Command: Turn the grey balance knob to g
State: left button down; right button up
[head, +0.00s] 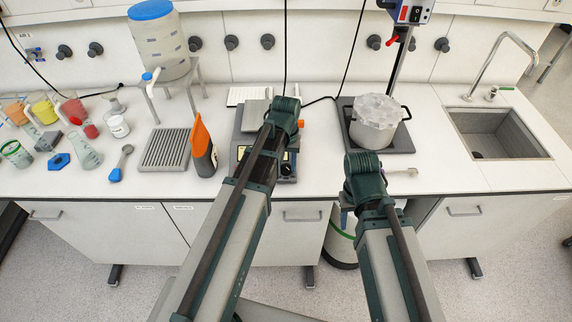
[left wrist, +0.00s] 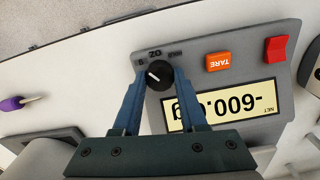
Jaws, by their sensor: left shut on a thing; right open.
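The grey balance (head: 250,125) stands on the bench in the head view, partly covered by my left arm. In the left wrist view its panel (left wrist: 210,52) shows a dark round knob (left wrist: 159,75) with a white pointer line. Small unit marks lie along the knob's upper side. The line points to the left, roughly towards the leftmost mark, g. The display (left wrist: 235,106) reads about -600 with its unit partly hidden by a finger. My left gripper (left wrist: 158,88) is shut on the knob, one blue finger on each side. My right gripper (head: 346,206) is open, mostly hidden under its wrist.
An orange-and-dark bottle (head: 203,150) stands left of the balance. A pot (head: 375,122) sits on a dark plate to the right, with a sink (head: 495,133) beyond. An orange TARE button (left wrist: 218,62) and a red switch (left wrist: 277,47) are beside the knob.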

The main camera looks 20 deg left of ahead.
aim_at(286, 166)
pick_arm(q)
jog(key=shift+n, duration=0.9)
jog(key=c, duration=0.7)
grip_release()
jog(key=shift+c, duration=0.2)
notch_tip(286, 166, up, 14)
jog(key=p, duration=1.4)
jog(key=shift+f, duration=0.1)
